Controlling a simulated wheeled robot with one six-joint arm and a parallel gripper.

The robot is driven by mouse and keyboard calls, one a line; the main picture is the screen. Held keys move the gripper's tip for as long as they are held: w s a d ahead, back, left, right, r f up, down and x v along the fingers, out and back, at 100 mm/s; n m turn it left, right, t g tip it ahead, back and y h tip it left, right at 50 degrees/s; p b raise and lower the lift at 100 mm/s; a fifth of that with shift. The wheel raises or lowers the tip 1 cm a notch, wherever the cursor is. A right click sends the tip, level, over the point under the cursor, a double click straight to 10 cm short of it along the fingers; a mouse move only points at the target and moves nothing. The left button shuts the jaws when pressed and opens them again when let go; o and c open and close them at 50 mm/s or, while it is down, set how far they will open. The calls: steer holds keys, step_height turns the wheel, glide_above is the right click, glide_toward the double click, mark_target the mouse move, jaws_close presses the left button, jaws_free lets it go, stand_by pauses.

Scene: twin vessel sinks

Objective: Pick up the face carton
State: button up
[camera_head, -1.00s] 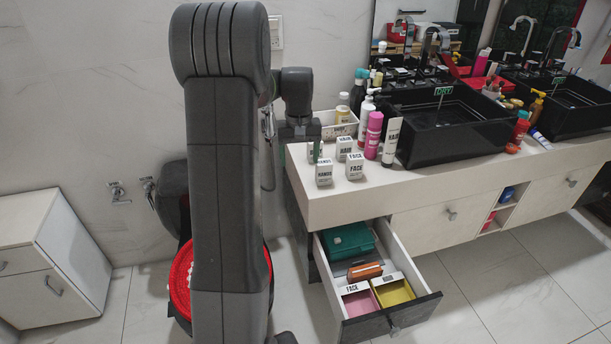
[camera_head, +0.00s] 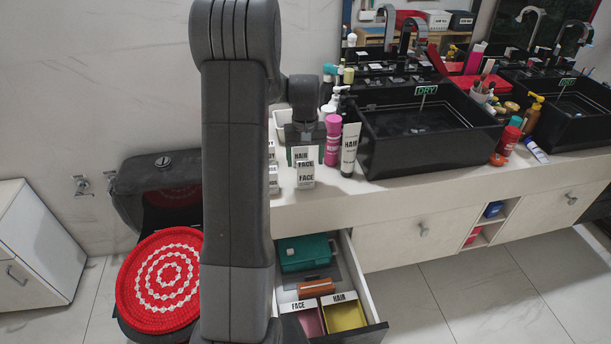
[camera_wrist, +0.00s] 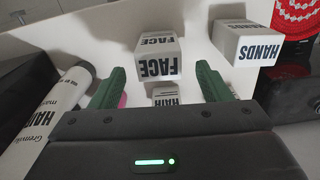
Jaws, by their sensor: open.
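The face carton (camera_head: 306,176) is a small white box with black FACE lettering, standing on the counter near its front edge. In the wrist view the face carton (camera_wrist: 158,58) appears upside down, ahead of and between the fingers. My gripper (camera_wrist: 158,82) is open, with a green finger on each side and nothing held. In the head view my gripper (camera_head: 303,140) is at the counter, just behind and above the face carton. A hair carton (camera_head: 301,154) stands behind it and also shows in the wrist view (camera_wrist: 165,95), between the fingers.
A hands carton (camera_wrist: 243,43) stands beside the face carton. A white hair tube (camera_head: 349,150) and pink bottle (camera_head: 333,140) stand to the right, by the black sink (camera_head: 385,150). The open drawer (camera_head: 364,300) below has FACE and HAIR compartments.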

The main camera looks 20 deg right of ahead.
mark_target(306, 177)
steer(key=f, duration=0.7)
steer(key=shift+s+f, duration=0.25)
steer(key=shift+f, duration=0.1)
steer(key=c, duration=1.1)
